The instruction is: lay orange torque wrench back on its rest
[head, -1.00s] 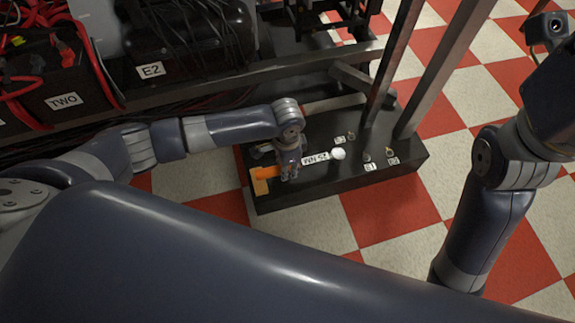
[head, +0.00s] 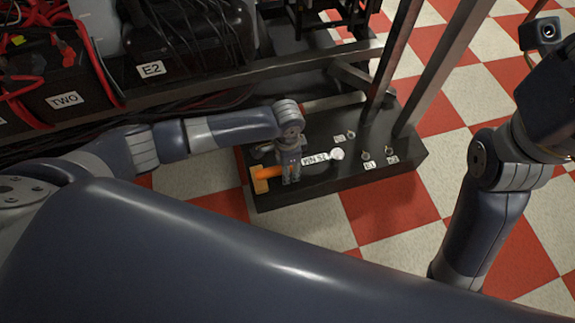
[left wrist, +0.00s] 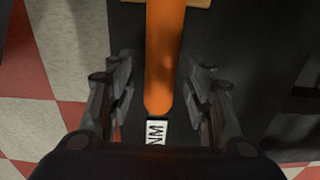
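The orange torque wrench lies along the top of a black base, its orange handle (head: 270,173) partly hidden by my left gripper in the head view. In the left wrist view, the handle (left wrist: 165,60) runs straight between the two fingers, with gaps showing on both sides. My left gripper (head: 290,178) is open around the handle, fingers on either side; the wrist view shows it too (left wrist: 160,90). An orange crosspiece (left wrist: 195,3) shows at the handle's far end; I cannot tell whether it is the rest. My right gripper is out of view.
The black base (head: 300,198) carries a white label (head: 315,160), a pale round piece (head: 338,154) and several small labelled studs (head: 365,155). Dark metal posts (head: 400,60) rise behind. A cabled box marked TWO (head: 65,98) stands left. Checkered floor is clear right of the base.

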